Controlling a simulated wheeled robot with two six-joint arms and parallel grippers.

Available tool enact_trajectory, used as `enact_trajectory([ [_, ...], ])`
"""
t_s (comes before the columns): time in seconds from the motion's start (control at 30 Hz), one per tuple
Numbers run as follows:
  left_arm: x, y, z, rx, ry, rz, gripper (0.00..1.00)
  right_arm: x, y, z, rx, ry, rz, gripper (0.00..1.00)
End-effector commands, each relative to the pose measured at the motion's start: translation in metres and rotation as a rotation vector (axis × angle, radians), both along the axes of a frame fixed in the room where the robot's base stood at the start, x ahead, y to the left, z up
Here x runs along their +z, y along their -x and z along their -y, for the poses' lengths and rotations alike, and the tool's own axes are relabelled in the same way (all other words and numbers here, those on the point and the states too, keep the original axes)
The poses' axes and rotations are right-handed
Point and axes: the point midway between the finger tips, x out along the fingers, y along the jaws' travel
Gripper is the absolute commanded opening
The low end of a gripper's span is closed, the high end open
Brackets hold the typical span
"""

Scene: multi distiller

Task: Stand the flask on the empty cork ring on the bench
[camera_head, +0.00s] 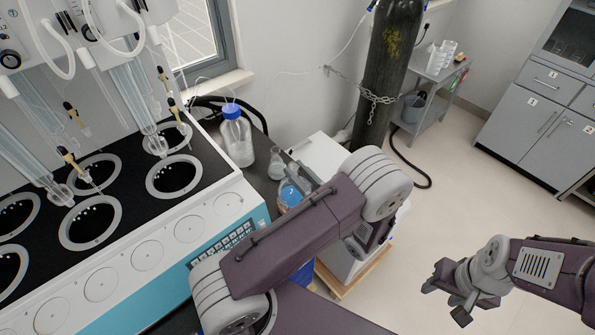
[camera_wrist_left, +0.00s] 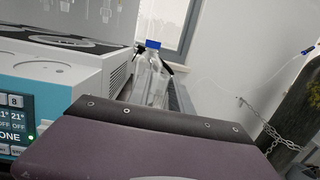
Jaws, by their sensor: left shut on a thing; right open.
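A glass flask with blue liquid (camera_head: 290,194) shows on the dark bench beside my left arm, which partly covers it. A clear conical flask (camera_head: 278,165) stands just behind it. I cannot make out a cork ring; that part of the bench is partly behind my left arm. The fingers of my left gripper are hidden behind its arm in the head view, and the wrist view shows none of them, so what they hold is out of sight. My right gripper (camera_head: 447,300) is open and empty over the floor at the right.
A multi-position distiller (camera_head: 146,255) with round wells and glassware fills the left. A blue-capped bottle (camera_head: 237,140) stands beside it, also in the left wrist view (camera_wrist_left: 149,80). A chained gas cylinder (camera_head: 388,75) stands behind. The floor at the right is clear.

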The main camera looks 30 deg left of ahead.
Motion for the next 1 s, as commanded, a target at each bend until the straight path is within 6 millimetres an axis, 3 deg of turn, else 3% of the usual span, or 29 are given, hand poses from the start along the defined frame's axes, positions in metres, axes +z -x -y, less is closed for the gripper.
enact_trajectory([
  [0.33,-0.004,0.000,0.000,0.000,-0.001,0.000,0.00,-0.002,0.000,0.000,0.000,0.000,0.000,0.47],
  [0.37,-0.004,0.000,0.000,0.000,-0.001,0.000,0.31,-0.001,0.000,0.000,0.000,0.000,0.000,0.47],
  [0.43,-0.003,0.000,0.000,0.000,-0.001,0.000,0.51,-0.001,0.000,0.000,0.000,0.000,0.000,0.47],
  [0.77,-0.004,0.001,0.002,-0.001,0.001,-0.001,0.51,-0.002,0.000,0.000,0.000,0.000,0.000,0.47],
  [1.0,-0.011,0.018,0.044,-0.007,0.001,0.001,0.51,-0.010,0.000,0.000,0.000,0.000,0.000,0.47],
])
